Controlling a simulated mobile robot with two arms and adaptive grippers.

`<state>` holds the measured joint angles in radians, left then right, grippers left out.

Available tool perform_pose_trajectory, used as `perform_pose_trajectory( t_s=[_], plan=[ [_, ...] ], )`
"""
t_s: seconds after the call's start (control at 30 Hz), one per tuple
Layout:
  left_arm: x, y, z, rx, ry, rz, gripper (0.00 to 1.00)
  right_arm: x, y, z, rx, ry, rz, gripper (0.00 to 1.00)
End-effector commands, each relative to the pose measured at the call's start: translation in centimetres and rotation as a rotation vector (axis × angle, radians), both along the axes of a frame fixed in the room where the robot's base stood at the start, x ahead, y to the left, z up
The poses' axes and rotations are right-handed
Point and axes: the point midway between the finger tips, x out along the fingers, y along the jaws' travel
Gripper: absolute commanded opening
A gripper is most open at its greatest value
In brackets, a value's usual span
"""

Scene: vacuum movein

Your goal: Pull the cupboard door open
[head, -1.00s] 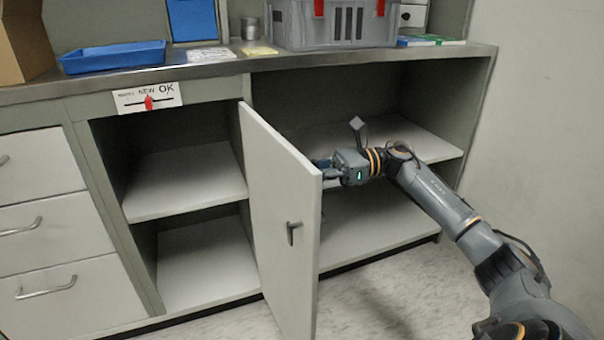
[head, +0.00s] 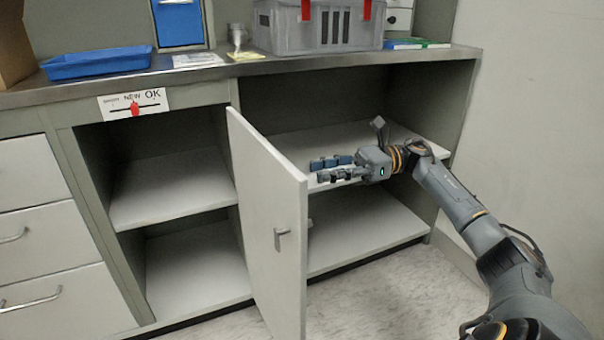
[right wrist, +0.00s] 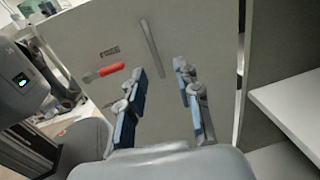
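The cupboard door (head: 265,230) stands swung out from the cabinet, with a small grey handle (head: 282,238) on its outer face. My right gripper (head: 320,170) is to the right of the door's free edge, in front of the right-hand shelves. Its blue-padded fingers are apart and empty, pointing left toward the door's inner side. The right wrist view shows the spread fingers (right wrist: 163,90) facing a grey panel (right wrist: 195,30). I cannot tell whether a fingertip touches it. My left gripper does not show in the head view.
The open shelves (head: 365,212) lie behind my right gripper. A blue tray (head: 97,62) and a grey crate (head: 318,28) stand on the worktop (head: 215,74). Drawers (head: 45,245) are at the left, a wall (head: 530,120) at the right. Floor is clear before the shelves.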

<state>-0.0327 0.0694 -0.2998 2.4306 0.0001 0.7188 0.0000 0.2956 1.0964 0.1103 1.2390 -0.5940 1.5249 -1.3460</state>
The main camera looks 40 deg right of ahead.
Motion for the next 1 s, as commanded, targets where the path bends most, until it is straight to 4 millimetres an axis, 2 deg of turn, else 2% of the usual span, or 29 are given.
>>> perform_pose_trajectory(
  t_s=[0.1,0.3,1.0],
  plan=[
    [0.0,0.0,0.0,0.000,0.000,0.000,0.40,-0.7,-1.9,0.1,0.001,-0.001,-0.003,0.33],
    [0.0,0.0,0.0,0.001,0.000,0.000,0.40,-1.3,-3.2,0.1,0.001,-0.002,-0.001,0.33],
    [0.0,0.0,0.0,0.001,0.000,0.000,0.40,-1.3,-3.2,0.0,0.001,-0.001,0.000,0.33]
  ],
)
